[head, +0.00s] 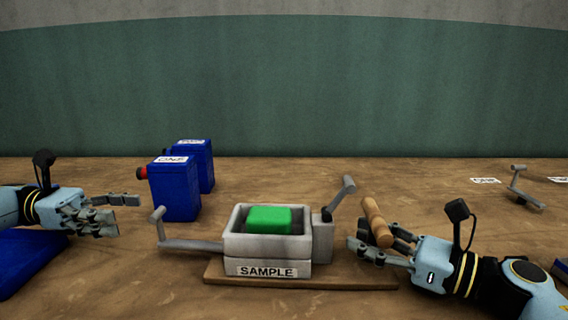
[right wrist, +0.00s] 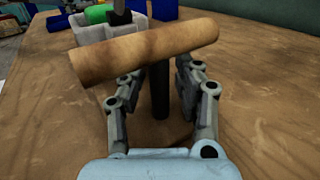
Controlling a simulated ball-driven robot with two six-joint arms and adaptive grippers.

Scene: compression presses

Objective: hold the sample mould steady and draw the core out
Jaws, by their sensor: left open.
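The sample mould (head: 268,270) is a grey open-topped box labelled SAMPLE on a wooden board (head: 330,283). A green block (head: 269,220) sits in it. A grey crank lever (head: 190,244) stands at its left and another (head: 340,198) at its right. My left gripper (head: 128,208) is open and empty, left of the mould. A wooden grip bar (head: 377,222) is right of the mould; the right wrist view shows this bar (right wrist: 145,48) above a dark stem (right wrist: 159,92). My right gripper (right wrist: 158,82) is open, its fingers apart on either side of the stem. Which part is the core is unclear.
Two blue canisters (head: 175,190) (head: 206,165) stand behind, left of the mould. A blue object (head: 25,255) lies under my left arm. Another crank lever (head: 523,190) and white labels (head: 485,181) are at the back right. The table front is mostly clear.

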